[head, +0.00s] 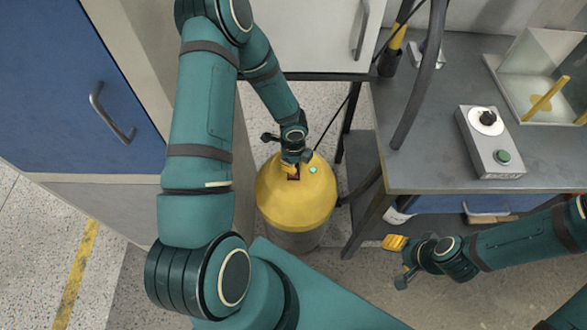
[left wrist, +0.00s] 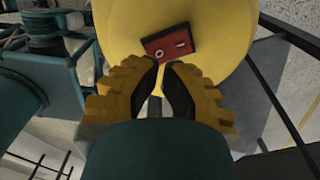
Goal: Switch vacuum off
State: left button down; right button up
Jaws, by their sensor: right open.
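The vacuum (head: 300,205) is a yellow rounded drum on a grey base, standing on the floor between the cabinets and the workbench. A dark red switch panel (left wrist: 169,42) with a round mark and a small slot shows on its yellow top in the left wrist view. My left gripper (head: 293,170) is over the drum's top at the panel, partly covering it. In the left wrist view its fingertips (left wrist: 159,66) sit close together with a narrow gap, just below the panel; contact is unclear. My right gripper (head: 398,262) is open and empty, low beside the bench.
The grey workbench (head: 440,120) at right holds a control box (head: 490,142) with a black knob and green button, and a clear tank (head: 545,80). Dark bench legs and a hose are close to the drum's right. Blue cabinets (head: 75,90) stand at left.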

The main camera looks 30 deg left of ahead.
pick_arm(q)
jog(key=shift+f+b, duration=1.25)
jog(key=shift+f, duration=0.05)
dwell(1.0)
jog(key=shift+f, duration=0.7)
dwell(0.4)
jog(key=shift+r+p, duration=2.6)
jog(key=shift+r, duration=0.95)
